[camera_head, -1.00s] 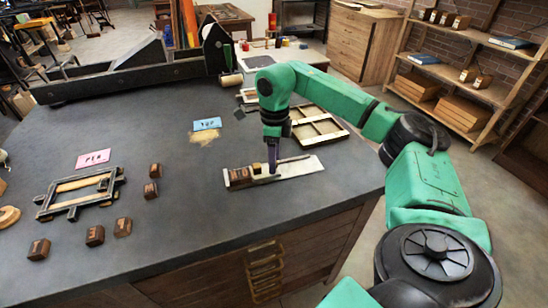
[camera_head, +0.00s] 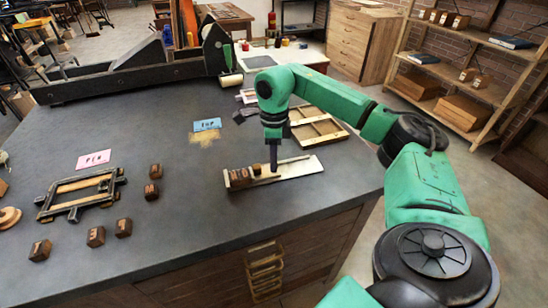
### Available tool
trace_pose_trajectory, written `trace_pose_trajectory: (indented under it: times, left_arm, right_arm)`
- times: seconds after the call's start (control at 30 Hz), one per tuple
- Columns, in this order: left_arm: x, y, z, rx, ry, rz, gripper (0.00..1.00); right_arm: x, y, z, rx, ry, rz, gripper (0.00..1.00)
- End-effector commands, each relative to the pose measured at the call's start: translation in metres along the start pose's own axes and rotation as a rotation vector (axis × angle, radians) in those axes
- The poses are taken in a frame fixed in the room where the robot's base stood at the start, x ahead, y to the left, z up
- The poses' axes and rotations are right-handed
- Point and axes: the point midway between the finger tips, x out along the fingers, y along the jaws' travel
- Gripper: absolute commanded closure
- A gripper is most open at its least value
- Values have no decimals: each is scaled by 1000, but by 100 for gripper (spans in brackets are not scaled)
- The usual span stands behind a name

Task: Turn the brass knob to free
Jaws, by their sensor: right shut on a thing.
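A pale metal composing stick (camera_head: 300,168) lies on the dark table in front of my right arm. Several brown type blocks (camera_head: 240,178) stand in its left part, with a small pale piece beside the fingers. My right gripper (camera_head: 273,168) points straight down onto the stick, just right of the blocks. It is shut on a small part there, which I take to be the brass knob. The fingers hide that part, so its setting cannot be read. My left gripper is not in view.
Loose type blocks (camera_head: 124,227) and a dark frame (camera_head: 80,194) lie at the left. Pink (camera_head: 94,159) and blue (camera_head: 207,124) cards lie farther back. A wooden divided tray (camera_head: 318,128) is behind the stick. A long black press (camera_head: 135,75) stands at the back.

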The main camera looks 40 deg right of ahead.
Motion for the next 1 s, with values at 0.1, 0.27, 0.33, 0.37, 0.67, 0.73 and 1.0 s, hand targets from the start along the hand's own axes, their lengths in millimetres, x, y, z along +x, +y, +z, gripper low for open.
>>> trace_pose_trajectory:
  times: [0.1, 0.27, 0.33, 0.37, 0.67, 0.73, 1.0]
  left_arm:
    - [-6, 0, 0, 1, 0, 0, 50]
    - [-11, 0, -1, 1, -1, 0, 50]
    - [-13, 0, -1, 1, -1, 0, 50]
    - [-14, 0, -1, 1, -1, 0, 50]
    - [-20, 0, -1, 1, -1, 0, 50]
    - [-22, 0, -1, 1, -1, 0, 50]
    - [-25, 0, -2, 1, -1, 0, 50]
  right_arm:
    - [-3, 0, 1, -85, -2, -2, 100]
    - [-3, 0, 1, -230, 0, -2, 100]
    - [-3, 0, 1, -297, 2, -2, 100]
    - [-3, 0, 1, -325, 3, -2, 100]
    - [-2, 0, 1, -610, 9, -2, 100]
    - [-2, 0, 2, -677, 10, -3, 100]
    - [-2, 0, 1, -933, 18, -3, 100]
